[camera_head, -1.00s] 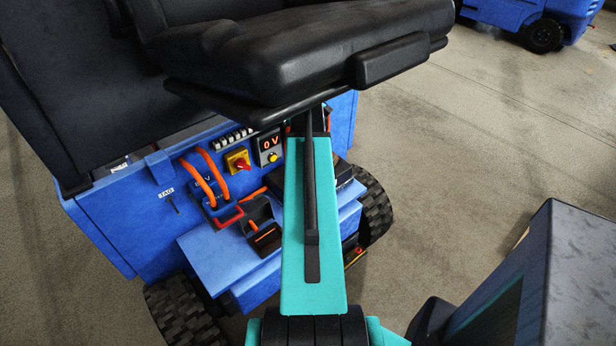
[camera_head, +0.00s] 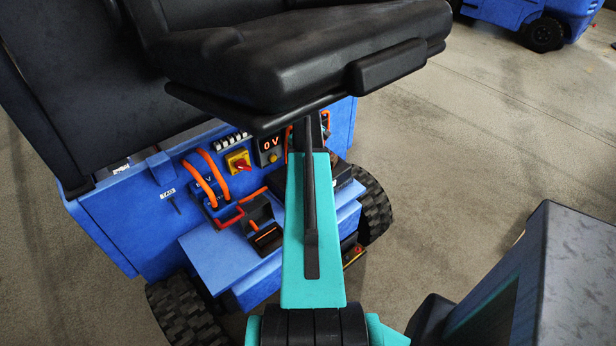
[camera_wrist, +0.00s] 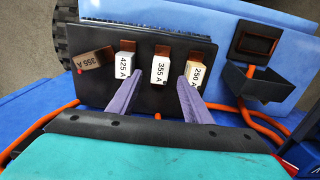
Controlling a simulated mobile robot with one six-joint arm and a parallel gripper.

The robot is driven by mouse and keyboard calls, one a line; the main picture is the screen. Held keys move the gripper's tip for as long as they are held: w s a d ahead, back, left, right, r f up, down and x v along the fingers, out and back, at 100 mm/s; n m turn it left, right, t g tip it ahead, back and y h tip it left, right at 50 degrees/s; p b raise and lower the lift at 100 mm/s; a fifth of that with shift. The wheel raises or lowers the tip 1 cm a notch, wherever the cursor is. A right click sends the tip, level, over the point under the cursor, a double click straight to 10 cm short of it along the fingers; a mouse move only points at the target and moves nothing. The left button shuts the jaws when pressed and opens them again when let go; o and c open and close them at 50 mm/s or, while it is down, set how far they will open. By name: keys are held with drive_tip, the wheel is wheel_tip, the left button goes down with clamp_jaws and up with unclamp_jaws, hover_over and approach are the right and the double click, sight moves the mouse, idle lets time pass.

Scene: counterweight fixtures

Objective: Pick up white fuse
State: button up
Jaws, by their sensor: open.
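In the wrist view a black panel (camera_wrist: 94,68) holds a row of fuses. A white fuse marked 355 A (camera_wrist: 159,70) is in the middle, with another pale fuse marked 425 A (camera_wrist: 124,66) to its left and a cream one marked 250 A (camera_wrist: 194,73) to its right. A brown fuse marked 355 A (camera_wrist: 93,59) lies tilted at the far left. My gripper (camera_wrist: 160,82) is open. Its two purple fingers point at the row, one on each side of the middle white fuse, with the tips near the outer pale fuses. Contact cannot be told. The head view hides the gripper behind my arm.
A black holder (camera_wrist: 258,82) and orange cables (camera_wrist: 262,120) are right of the panel. In the head view a black seat (camera_head: 290,55) overhangs the blue vehicle (camera_head: 120,225); its display (camera_head: 270,143) reads 0 V. A red handle (camera_head: 228,220) and yellow switch (camera_head: 238,160) are left of my arm.

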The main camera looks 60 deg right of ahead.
drive_tip(key=shift+f, duration=0.15)
drive_tip(key=shift+s+f+p, duration=0.2)
drive_tip(key=shift+f+p, duration=0.6)
drive_tip(key=shift+f, duration=1.65)
drive_tip(key=shift+c, duration=0.4)
drive_tip(key=c, duration=0.9)
